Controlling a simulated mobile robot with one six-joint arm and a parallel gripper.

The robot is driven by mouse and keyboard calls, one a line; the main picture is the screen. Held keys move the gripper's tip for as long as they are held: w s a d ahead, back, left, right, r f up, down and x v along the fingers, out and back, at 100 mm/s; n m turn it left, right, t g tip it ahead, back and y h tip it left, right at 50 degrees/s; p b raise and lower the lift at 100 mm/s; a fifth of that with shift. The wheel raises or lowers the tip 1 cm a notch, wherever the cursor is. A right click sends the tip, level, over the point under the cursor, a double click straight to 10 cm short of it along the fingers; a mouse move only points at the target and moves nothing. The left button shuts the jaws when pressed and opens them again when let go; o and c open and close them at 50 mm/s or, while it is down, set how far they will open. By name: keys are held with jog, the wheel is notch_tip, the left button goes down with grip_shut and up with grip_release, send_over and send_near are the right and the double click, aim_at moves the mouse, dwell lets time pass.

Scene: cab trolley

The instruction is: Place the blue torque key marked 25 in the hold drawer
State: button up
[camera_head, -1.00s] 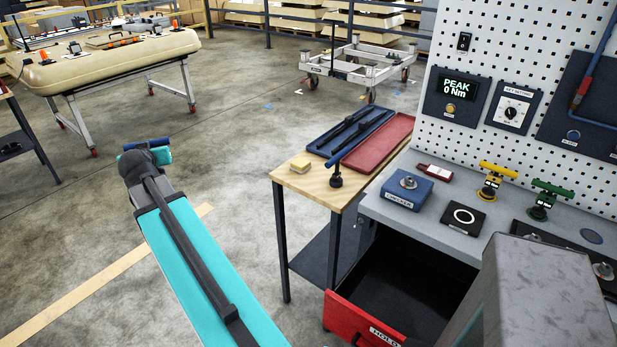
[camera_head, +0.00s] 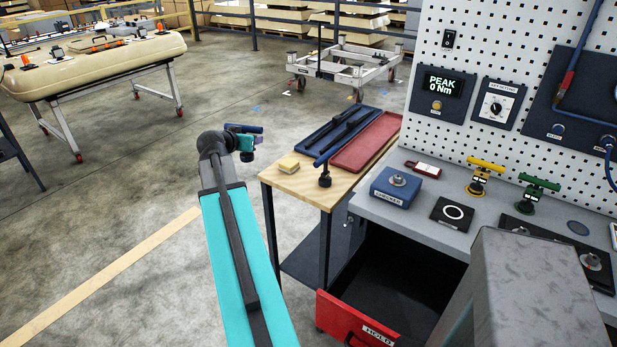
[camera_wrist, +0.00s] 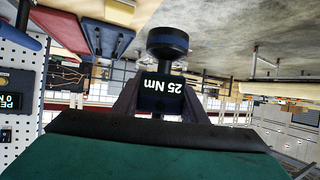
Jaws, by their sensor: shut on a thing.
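My gripper (camera_head: 240,143) is shut on the blue torque key (camera_head: 243,128), held in the air left of the small wooden side table. In the wrist view the key's label (camera_wrist: 162,88) reads "25 Nm" upside down, with its round black end (camera_wrist: 167,42) beyond it. The hold drawer (camera_head: 358,322) has a red front marked HOLD. It is pulled open below the grey bench, and the part of its dark inside that shows looks empty. My gripper is well above and to the left of the drawer.
On the bench are a blue checker (camera_head: 396,187), a yellow key (camera_head: 484,174) and a green key (camera_head: 535,192). Open floor lies left.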

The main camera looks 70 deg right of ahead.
jog(key=s+d+m+g, duration=0.2)
jog(key=s+d, duration=0.2)
jog(key=s, duration=0.5)
jog(key=s+d+m+g, duration=0.2)
jog(key=s+d, duration=0.3)
jog(key=s, duration=0.4)
jog(key=shift+f+g, duration=0.3)
jog(key=shift+g, duration=0.1)
jog(key=shift+w, duration=0.1)
jog(key=p, duration=0.1)
send_over(309, 175)
jog(key=shift+f, duration=3.15)
jog(key=shift+f, duration=0.1)
jog(key=shift+f+p, duration=0.55)
jog(key=shift+f, duration=1.25)
jog(key=shift+f, duration=0.1)
jog(key=o, duration=1.4)
jog(key=shift+c, duration=0.2)
